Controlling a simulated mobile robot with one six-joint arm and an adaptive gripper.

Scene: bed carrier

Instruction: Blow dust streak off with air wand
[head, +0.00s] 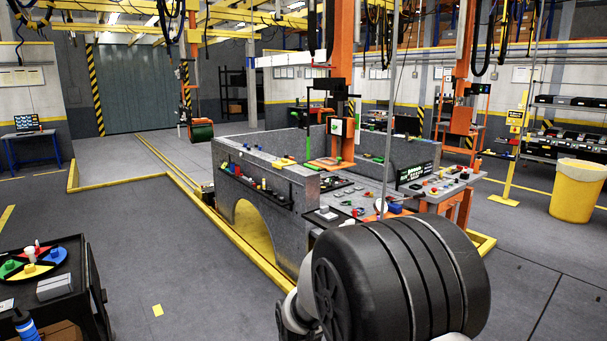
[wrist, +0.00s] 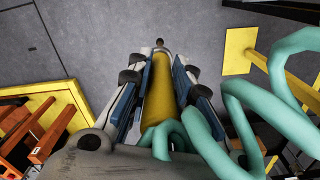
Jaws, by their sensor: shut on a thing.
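In the wrist view my gripper (wrist: 160,72) is shut on the air wand (wrist: 160,92). The wand has a yellow body with a small dark nozzle pointing away from the camera, between blue finger pads. A teal coiled hose (wrist: 298,42) loops from the wand's near end across the right side. The wand is held in the air above grey floor. In the head view my arm fills the lower right; the gripper and the wand are hidden there. I cannot make out a dust streak in either view.
A grey walled station (head: 255,190) with a yellow floor edge stands in the middle. A workbench (head: 455,180) with orange legs is to its right. A yellow post (head: 517,150) and a yellow bin (head: 577,192) stand farther right. A dark cart (head: 85,290) is at lower left. Left floor is open.

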